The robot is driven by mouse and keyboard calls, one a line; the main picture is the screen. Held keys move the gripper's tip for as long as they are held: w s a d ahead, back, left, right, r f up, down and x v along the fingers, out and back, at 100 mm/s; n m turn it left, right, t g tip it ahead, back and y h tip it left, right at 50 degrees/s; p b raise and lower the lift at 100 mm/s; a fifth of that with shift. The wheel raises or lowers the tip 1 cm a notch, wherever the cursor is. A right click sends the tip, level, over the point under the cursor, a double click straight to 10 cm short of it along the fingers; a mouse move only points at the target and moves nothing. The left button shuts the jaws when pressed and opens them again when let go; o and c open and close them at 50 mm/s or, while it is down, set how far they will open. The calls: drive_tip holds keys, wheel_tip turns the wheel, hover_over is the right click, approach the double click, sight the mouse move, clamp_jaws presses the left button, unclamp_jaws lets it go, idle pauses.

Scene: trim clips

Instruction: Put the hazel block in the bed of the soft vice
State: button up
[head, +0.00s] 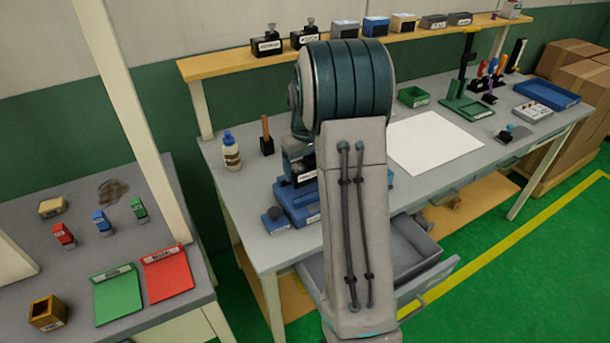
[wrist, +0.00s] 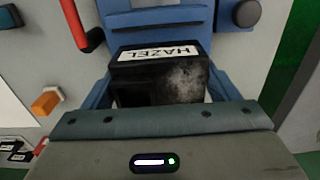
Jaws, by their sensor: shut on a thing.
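The hazel block (wrist: 160,80) is dark with a white HAZEL label and a worn grey patch. It sits between the fingers of my gripper (wrist: 162,88), which is shut on it. In the wrist view, a blue fixture (wrist: 155,20) lies right beyond the block. I cannot tell whether the block touches it. In the head view, a blue vice (head: 291,199) stands on the main bench, partly hidden behind my arm. My gripper and the block are mostly hidden there, and I cannot read the vice's labels.
A glue bottle (head: 231,152) and a dark holder (head: 266,146) stand left of the vice. A white sheet (head: 433,143) lies on the bench to the right. An open drawer (head: 405,262) juts out below. A shelf (head: 230,63) with several labelled blocks runs behind.

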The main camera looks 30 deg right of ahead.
sight(305, 177)
drive_tip(key=shift+f+p, duration=0.35)
drive_tip(key=shift+f, duration=1.5)
drive_tip(key=shift+f, duration=0.1)
drive_tip(key=shift+f, duration=0.15)
drive_tip(key=o, duration=1)
